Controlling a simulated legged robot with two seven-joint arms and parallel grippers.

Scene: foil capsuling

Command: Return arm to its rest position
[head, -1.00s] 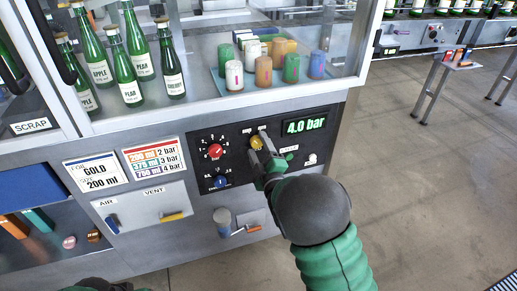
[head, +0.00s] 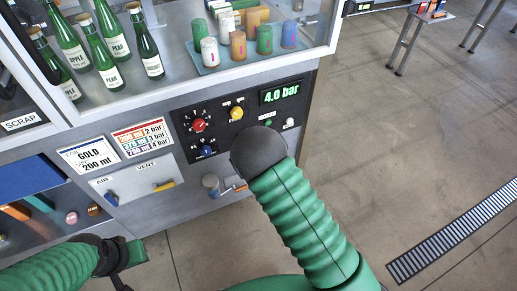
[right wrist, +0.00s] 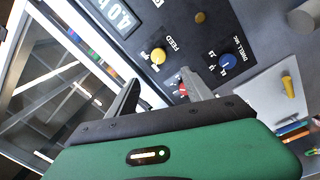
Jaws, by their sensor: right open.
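My right arm reaches in from the lower right of the head view, and its dark wrist (head: 258,150) hides the gripper there. In the right wrist view the right gripper (right wrist: 162,92) is open and empty, with its two fingers apart in front of the control panel. The yellow knob (head: 236,113) is clear of the fingers; it also shows in the right wrist view (right wrist: 158,55). The red knob (head: 199,125) is partly behind a fingertip in the wrist view. My left gripper (head: 122,266) is low at the left, partly cut off, its jaws unclear.
The display (head: 281,93) reads 4.0 bar. A blue knob (head: 206,150) sits below the red one. Green bottles (head: 147,43) and coloured capsules on a tray (head: 205,68) stand behind the cabinet frame. Open floor (head: 400,150) lies to the right, with a drain grate (head: 455,230).

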